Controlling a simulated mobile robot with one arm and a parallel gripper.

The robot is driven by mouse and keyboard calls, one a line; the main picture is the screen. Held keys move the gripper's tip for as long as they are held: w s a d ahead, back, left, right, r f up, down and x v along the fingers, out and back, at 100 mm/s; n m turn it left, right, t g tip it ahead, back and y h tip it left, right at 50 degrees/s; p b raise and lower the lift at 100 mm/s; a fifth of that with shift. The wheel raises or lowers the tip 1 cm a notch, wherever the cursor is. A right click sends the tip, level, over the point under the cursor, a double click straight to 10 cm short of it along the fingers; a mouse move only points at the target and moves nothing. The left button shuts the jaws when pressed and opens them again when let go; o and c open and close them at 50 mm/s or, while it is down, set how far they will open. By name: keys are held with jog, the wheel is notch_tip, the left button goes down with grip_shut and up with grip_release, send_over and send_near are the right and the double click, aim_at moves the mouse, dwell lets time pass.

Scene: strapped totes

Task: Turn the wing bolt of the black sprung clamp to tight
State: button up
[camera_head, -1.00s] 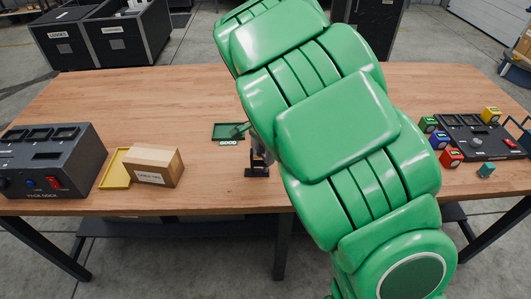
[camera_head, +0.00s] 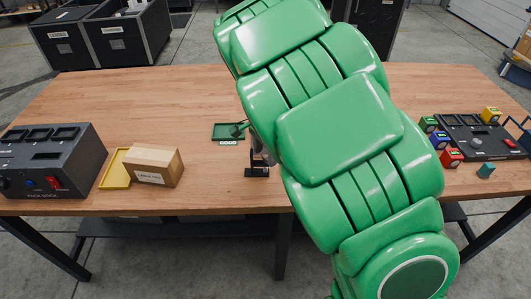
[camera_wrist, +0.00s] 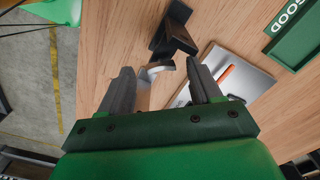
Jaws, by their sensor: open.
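The black clamp (camera_wrist: 172,32) stands on the wooden table, just beyond my fingertips in the wrist view. Its dark base also shows in the head view (camera_head: 257,171), beside my arm. A small pale grey metal piece (camera_wrist: 158,67), which looks like the wing bolt, sits by the clamp's near end. My gripper (camera_wrist: 160,65) is open, with one finger on either side of this piece and a visible gap to each. I cannot tell how far the bolt is turned. In the head view my green arm hides most of the gripper.
A metal plate with an orange strip (camera_wrist: 226,76) lies by the right finger. A green GOOD tray (camera_head: 228,139) is behind the clamp. A cardboard box (camera_head: 154,165), yellow tray (camera_head: 116,170) and dark dock (camera_head: 50,160) stand left. Colored blocks and a black panel (camera_head: 480,138) are right.

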aim_at(266, 157)
jog(key=shift+r, duration=3.5)
